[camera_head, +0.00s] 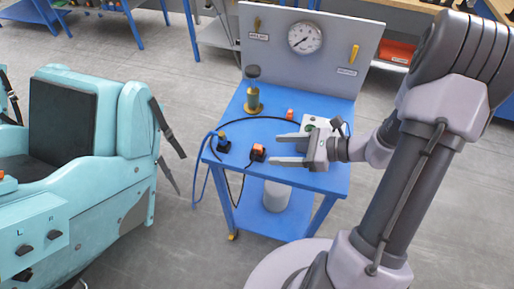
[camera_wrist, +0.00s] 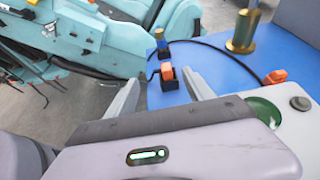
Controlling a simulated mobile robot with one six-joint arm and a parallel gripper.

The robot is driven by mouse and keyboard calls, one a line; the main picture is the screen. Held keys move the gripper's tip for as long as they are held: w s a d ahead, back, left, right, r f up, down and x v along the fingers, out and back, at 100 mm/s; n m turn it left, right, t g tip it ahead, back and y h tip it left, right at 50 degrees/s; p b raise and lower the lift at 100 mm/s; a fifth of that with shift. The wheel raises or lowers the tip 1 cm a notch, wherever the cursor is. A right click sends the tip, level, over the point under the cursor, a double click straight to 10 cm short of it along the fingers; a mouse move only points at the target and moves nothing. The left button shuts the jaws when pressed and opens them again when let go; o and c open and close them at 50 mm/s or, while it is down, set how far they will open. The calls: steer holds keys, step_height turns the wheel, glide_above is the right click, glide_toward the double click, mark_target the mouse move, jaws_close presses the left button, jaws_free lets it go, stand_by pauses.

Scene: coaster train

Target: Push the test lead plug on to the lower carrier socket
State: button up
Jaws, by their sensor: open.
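My gripper (camera_head: 276,150) is open over the blue cart, its two fingers pointing left. An orange plug (camera_head: 258,149) in a small black block sits just beyond the fingertips. In the wrist view this orange plug (camera_wrist: 167,71) shows between the fingertips, apart from both. I cannot tell for sure which is the test lead plug. The teal train carrier (camera_head: 100,225) is at the left, with black fittings (camera_head: 53,235) on its panel beside letters. A lower black fitting (camera_head: 22,275) may be the lower socket.
The blue cart (camera_head: 232,120) carries a brass post (camera_head: 253,101), another orange piece (camera_head: 289,114), a pale box (camera_head: 318,123) and a looping black cable. A grey gauge panel (camera_head: 330,60) stands behind. Open floor separates cart and carrier.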

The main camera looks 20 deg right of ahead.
mark_target(254, 149)
steer(key=b+x, duration=0.3)
steer(key=x, duration=0.8)
steer(key=shift+w+a+f, duration=0.1)
steer(key=shift+w+a, duration=0.05)
steer(key=shift+a, duration=0.1)
steer(key=shift+d, duration=0.1)
jaws_close()
